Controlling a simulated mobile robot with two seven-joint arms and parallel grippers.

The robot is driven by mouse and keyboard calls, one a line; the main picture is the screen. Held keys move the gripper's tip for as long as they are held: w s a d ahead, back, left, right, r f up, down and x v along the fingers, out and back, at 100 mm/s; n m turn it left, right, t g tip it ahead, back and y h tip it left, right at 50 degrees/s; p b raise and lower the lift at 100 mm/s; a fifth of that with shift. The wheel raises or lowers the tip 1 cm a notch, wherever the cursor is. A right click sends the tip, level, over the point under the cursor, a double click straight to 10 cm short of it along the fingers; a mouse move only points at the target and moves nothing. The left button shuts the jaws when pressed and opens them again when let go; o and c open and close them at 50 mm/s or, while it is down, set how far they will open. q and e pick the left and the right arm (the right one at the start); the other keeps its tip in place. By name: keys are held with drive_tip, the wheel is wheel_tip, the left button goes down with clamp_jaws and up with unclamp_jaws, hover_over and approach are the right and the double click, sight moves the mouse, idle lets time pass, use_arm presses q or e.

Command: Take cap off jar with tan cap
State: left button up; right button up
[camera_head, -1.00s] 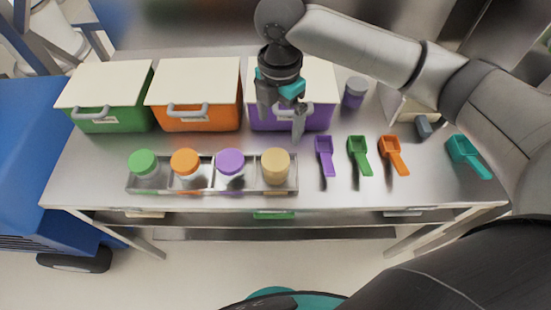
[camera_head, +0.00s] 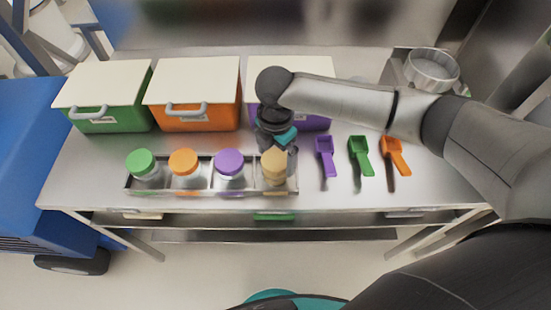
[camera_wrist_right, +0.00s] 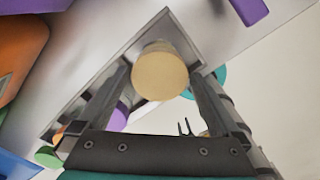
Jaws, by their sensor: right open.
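The jar with the tan cap (camera_head: 274,165) stands upright in the rightmost compartment of the metal tray (camera_head: 128,188). My right gripper (camera_head: 277,150) is at this jar, reaching down from behind it. In the right wrist view the tan cap (camera_wrist_right: 160,73) lies ahead of and between the two open fingers of the gripper (camera_wrist_right: 163,85). A gap shows between each finger and the cap, and whether either touches the jar is hidden. My left gripper is not in view.
Jars with purple (camera_head: 230,162), orange (camera_head: 184,161) and green (camera_head: 141,161) caps stand in the tray to the left. Purple (camera_head: 325,157), green (camera_head: 360,156) and orange (camera_head: 396,156) scoops lie to the right. Lidded green (camera_head: 110,125), orange (camera_head: 200,120) and purple (camera_head: 318,123) bins stand behind.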

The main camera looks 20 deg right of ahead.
drive_tip(key=shift+c, duration=0.2)
drive_tip(key=c, duration=1)
drive_tip(key=shift+r, duration=0.15)
drive_tip(key=shift+c, duration=0.2)
